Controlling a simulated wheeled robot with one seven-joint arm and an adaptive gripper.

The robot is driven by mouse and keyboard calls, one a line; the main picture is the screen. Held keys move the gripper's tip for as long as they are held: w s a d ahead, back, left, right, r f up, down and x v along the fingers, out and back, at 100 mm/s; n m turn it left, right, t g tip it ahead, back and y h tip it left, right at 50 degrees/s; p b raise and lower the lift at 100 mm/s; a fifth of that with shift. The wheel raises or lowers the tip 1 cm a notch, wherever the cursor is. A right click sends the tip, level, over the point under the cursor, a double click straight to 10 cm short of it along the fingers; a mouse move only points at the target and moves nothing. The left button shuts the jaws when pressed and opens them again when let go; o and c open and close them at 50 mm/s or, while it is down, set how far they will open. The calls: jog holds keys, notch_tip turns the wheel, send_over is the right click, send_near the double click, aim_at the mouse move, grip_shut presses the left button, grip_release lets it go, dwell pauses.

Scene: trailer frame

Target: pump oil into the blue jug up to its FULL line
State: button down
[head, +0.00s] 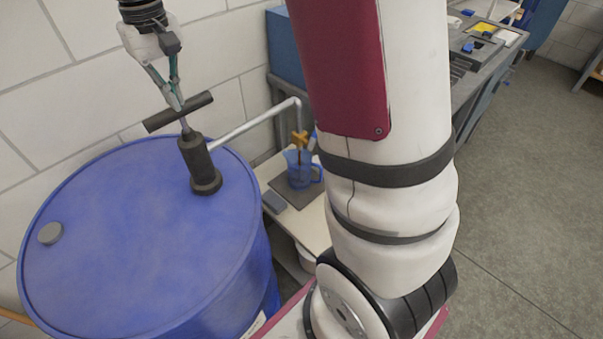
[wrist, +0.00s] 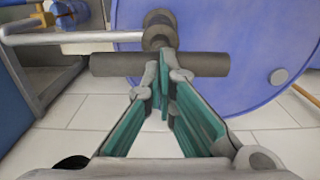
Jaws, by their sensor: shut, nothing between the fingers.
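A blue drum (head: 130,245) stands at the left with a dark hand pump (head: 200,165) upright on its lid. The pump's dark T-handle (head: 195,105) sits a little above the pump body on a short rod. A pale spout pipe (head: 255,122) runs right from the pump and bends down over the blue jug (head: 299,168). The jug is translucent and stands on a low bench; its FULL line and oil level are too small to read. My gripper (head: 177,106) is shut and empty, its fingertips at the T-handle's middle. In the wrist view the handle (wrist: 205,64) lies crosswise at the fingertips.
An orange-yellow valve or clip (head: 299,138) is at the spout's end above the jug. The low bench (head: 312,228) bears a dark mat and a small grey-blue item. My own arm blocks the middle of the head view. The tiled wall is close behind the drum; open floor (head: 530,190) lies right.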

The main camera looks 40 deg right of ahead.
notch_tip(320, 180, up, 11)
jog(key=p, duration=0.5)
jog(key=shift+r, duration=0.2)
dwell(0.3)
jog(key=shift+f, duration=0.15)
dwell(0.9)
jog(key=shift+f+b, duration=0.85)
jog(key=shift+f, duration=4.75)
notch_tip(320, 180, up, 12)
jog(key=p, duration=0.3)
jog(key=shift+f, duration=0.25)
jog(key=shift+f, duration=0.1)
